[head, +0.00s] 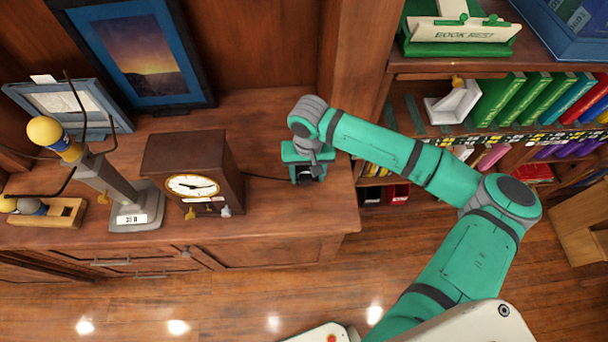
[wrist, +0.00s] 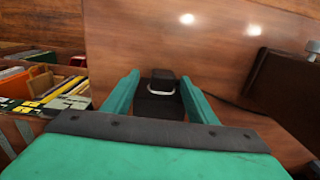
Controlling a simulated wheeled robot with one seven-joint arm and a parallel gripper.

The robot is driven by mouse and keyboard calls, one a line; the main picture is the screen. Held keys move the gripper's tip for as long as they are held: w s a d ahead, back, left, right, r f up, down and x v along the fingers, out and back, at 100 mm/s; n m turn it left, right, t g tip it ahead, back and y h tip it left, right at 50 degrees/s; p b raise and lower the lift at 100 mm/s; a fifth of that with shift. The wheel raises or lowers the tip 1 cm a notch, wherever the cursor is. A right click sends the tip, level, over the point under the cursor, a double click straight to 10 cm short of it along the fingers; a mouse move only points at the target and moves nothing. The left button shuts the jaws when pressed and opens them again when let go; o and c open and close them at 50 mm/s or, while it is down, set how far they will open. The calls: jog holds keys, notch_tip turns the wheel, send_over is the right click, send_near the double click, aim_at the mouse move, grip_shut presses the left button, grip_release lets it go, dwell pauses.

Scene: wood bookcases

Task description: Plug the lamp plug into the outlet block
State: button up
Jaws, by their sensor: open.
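My gripper (head: 306,176) is above the right end of the wooden cabinet top, pointing down. In the wrist view my gripper (wrist: 160,98) is open, with its two green fingers apart on either side of a black block-like piece (wrist: 158,106) with a pale metal loop. I cannot tell whether this is the plug, the outlet block or both together, nor whether the fingers touch it. A dark cord (head: 262,177) runs from behind the clock toward my gripper; it also shows in the wrist view (wrist: 232,102). My gripper hides most of this spot in the head view.
A wooden clock (head: 192,160) stands left of my gripper. Further left is a grey stand (head: 106,182) with a yellow ball. A blue-framed picture (head: 140,50) leans at the back. A bookcase with green books (head: 515,103) is at the right. Bare cabinet top (head: 262,120) lies behind my gripper.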

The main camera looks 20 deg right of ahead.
notch_tip(320, 180, up, 10)
dwell(0.4)
jog(key=shift+a, duration=0.15)
dwell(0.3)
